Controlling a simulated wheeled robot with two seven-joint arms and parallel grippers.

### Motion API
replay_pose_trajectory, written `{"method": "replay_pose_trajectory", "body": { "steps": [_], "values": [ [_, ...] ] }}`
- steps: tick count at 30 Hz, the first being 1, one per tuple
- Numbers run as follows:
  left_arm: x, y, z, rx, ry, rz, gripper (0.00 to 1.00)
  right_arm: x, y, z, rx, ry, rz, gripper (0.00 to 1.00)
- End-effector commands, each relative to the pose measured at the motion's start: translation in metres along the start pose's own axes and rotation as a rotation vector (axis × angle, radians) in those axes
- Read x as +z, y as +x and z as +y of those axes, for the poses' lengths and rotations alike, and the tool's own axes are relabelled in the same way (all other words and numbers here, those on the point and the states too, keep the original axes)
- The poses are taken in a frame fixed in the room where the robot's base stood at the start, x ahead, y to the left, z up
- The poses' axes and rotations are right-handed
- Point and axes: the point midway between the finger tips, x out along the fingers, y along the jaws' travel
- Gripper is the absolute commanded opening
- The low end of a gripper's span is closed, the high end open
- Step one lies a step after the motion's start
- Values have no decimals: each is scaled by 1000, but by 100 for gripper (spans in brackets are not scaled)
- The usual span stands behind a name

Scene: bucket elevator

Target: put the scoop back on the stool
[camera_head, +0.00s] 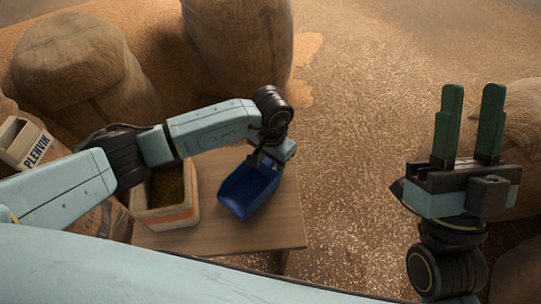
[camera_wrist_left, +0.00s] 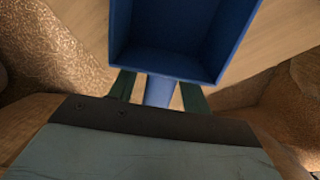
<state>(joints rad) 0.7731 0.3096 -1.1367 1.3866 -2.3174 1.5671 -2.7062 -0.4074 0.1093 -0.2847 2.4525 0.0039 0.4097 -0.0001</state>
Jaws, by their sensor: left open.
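The blue scoop (camera_head: 248,190) lies on the wooden stool (camera_head: 278,226), near its right side, with its open mouth facing the front left. In the left wrist view the scoop (camera_wrist_left: 180,62) fills the upper middle, with the stool top (camera_wrist_left: 287,28) behind it. My left gripper (camera_wrist_left: 158,90) is open, its green fingers on either side of the blue handle, which shows between them. Whether a finger touches the handle I cannot tell. In the head view my left wrist hides the handle end. My right gripper (camera_head: 473,92) is open and empty, upright at the right, away from the stool.
A white bin with an orange band (camera_head: 166,218) and dark contents stands left of the scoop, under my left arm. A box marked PLENVIK (camera_head: 22,142) is at the left. Large sacks (camera_head: 237,42) stand behind and at the right. Grain covers the floor.

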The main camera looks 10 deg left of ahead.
Motion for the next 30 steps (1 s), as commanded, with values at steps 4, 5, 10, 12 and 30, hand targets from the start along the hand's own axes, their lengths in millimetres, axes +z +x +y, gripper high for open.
{"method": "replay_pose_trajectory", "body": {
  "steps": [4, 5, 10, 12, 30],
  "values": [
    [0, -7, 0, 0, 0, 1, 49, 4, 3, 0, 2, 2, -56, 36],
    [-1, -12, 0, -1, 1, 2, 49, 6, 4, 0, 2, 2, -79, 36],
    [0, -43, -1, -1, 2, 3, 49, 21, 7, 1, 5, 1, -230, 36],
    [-1, -58, -1, -2, 1, 4, 49, 28, 7, 1, 6, 1, -302, 36],
    [0, -121, 0, 0, 0, 0, 49, 89, -34, 13, 31, -21, -794, 36]
  ]
}}
